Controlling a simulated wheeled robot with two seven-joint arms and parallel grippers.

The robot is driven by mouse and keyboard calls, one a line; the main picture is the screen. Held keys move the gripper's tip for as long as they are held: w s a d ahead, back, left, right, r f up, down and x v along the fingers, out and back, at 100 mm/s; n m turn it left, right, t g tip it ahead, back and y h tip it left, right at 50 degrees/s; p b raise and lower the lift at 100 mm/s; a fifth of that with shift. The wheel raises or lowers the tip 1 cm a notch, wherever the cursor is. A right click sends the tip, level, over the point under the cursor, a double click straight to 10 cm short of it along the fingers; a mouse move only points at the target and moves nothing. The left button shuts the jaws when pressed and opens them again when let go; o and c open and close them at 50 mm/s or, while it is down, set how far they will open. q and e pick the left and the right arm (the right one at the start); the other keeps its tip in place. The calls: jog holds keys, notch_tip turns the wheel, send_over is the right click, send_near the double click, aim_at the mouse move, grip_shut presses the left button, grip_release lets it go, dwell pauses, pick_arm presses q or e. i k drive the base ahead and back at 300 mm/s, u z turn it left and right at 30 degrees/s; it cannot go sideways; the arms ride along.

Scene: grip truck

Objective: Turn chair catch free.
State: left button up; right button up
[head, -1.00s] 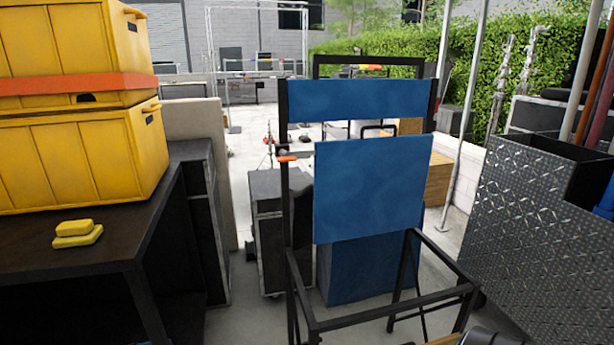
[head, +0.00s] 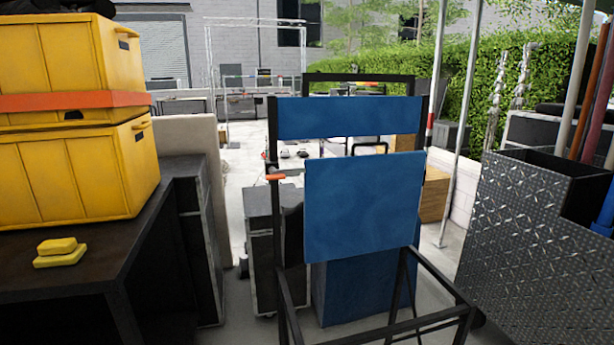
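A folding chair with a black frame and blue panels stands in front of me in the head view. Its upper blue band (head: 350,118) spans the two back posts, and a larger blue panel (head: 364,207) hangs below it. An orange-red catch (head: 276,177) sticks out sideways from the left post, roughly level with the top of the larger panel. The black frame bars (head: 440,284) of the chair extend toward me at the bottom. Neither of my grippers is in view, and nothing touches the catch.
Yellow crates (head: 65,170) with an orange strap stand on a dark table (head: 90,262) at left, beside yellow blocks (head: 60,255). A dark case (head: 262,250) and a blue box (head: 335,290) stand behind the chair. A diamond-plate bin (head: 530,240) is at right.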

aim_at(279, 174)
jog(key=z, duration=0.1)
jog(key=k, duration=0.4)
jog(key=z, duration=1.1)
jog(key=i, duration=0.8)
jog(key=u, duration=0.3)
